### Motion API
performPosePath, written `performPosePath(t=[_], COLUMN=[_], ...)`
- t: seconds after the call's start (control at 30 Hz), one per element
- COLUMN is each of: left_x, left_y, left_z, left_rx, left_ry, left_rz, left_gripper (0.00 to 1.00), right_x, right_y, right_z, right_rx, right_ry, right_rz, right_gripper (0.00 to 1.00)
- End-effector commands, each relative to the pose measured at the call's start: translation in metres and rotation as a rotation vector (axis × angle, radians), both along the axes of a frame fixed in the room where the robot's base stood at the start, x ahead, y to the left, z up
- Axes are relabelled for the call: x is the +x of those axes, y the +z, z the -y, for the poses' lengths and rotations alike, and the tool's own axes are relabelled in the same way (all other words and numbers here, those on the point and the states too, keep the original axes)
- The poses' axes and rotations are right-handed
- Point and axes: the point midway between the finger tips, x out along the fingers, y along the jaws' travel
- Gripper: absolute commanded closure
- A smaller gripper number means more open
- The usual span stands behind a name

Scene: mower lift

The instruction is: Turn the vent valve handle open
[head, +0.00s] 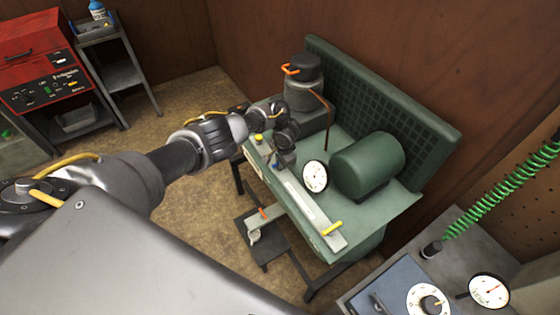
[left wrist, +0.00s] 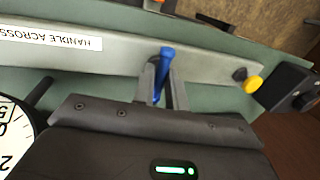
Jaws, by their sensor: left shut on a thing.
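A blue valve handle (left wrist: 166,62) sits between the two fingers of my left gripper (left wrist: 160,82) in the left wrist view, and the fingers are shut on it. It rises from a pale metal strip (left wrist: 215,68) with a printed label (left wrist: 50,36) that reads "HANDLE ACROSS", upside down and cut off. In the head view my left gripper (head: 283,158) is at the strip's far end, on the green machine (head: 392,207); the blue handle is mostly hidden there. A yellow handle (head: 332,228) is at the strip's near end. I cannot read which handle is the vent valve. My right gripper is out of view.
A white-faced gauge (head: 315,176) and a green cylinder (head: 367,165) stand beside the strip. A yellow knob (left wrist: 253,84) is near my gripper. An orange handle (head: 290,70) tops the dark motor. A grey bench with dials (head: 428,300) is at front right.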

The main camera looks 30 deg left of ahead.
Motion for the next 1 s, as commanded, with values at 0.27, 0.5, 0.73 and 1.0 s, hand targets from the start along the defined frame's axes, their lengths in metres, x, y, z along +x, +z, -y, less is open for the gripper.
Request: performPosePath(t=[0.27,0.5,0.73,1.0], left_x=[0.001,0.001,0.0,-0.003], left_y=[0.001,0.0,0.011,0.058], left_z=[-0.001,0.0,0.003,0.01], left_rx=[0.001,0.0,-0.003,-0.001], left_ry=[0.002,0.0,-0.002,-0.002], left_rz=[0.002,0.001,0.001,0.007], left_gripper=[0.71,0.66,0.66,0.66], right_x=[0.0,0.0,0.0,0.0], right_y=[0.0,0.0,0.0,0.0], right_z=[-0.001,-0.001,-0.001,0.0], right_rx=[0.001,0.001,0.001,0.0], right_ry=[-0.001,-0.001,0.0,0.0], right_rz=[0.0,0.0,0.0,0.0], right_gripper=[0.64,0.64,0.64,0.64])
